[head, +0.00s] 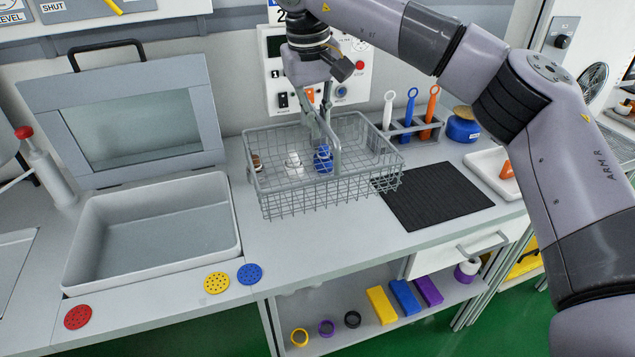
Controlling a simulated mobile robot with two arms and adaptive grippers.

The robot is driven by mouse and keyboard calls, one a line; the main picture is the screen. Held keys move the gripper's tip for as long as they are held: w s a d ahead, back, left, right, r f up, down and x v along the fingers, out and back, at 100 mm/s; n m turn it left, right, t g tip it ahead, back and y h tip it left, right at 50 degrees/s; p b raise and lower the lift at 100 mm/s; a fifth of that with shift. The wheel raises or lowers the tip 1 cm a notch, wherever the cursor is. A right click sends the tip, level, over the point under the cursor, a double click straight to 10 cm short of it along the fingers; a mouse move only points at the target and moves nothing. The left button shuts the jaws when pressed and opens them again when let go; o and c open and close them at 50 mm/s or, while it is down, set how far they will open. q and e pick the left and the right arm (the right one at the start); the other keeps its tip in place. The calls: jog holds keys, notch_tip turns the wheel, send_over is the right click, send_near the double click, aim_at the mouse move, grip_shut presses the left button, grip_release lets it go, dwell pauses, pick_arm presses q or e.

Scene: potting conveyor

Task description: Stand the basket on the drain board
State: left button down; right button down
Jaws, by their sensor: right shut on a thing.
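The grey wire basket (300,206) holds a brown item (257,163), a white item (294,164) and a blue item (323,158). My right gripper (322,122) comes down from above and is shut on the basket's handle. The basket looks level. Its right end overlaps the left edge of the black ribbed drain board (440,203) in the picture; I cannot tell whether its underside touches the counter. The rest of the drain board is bare. My left gripper is not in view.
A sink basin (150,276) with a raised lid (130,128) is at left. Behind the drain board stands a rack (412,131) with coloured-handled tools, beside a blue pot (462,128). A white tray (487,166) is at right. Coloured discs lie near the front edge.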

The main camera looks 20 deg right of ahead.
aim_at(318, 173)
jog(key=f, duration=0.8)
jog(key=shift+w, duration=0.2)
jog(key=shift+f, duration=0.55)
jog(key=shift+s+f, duration=0.1)
jog(key=shift+f, duration=0.25)
notch_tip(318, 173, down, 3)
jog(key=shift+f+p, duration=0.2)
jog(key=shift+p, duration=0.15)
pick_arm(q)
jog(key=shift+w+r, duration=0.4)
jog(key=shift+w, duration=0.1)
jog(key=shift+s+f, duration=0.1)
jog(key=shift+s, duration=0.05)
pick_arm(e)
jog(key=shift+f, duration=0.15)
jog(key=c, duration=1.7)
grip_release()
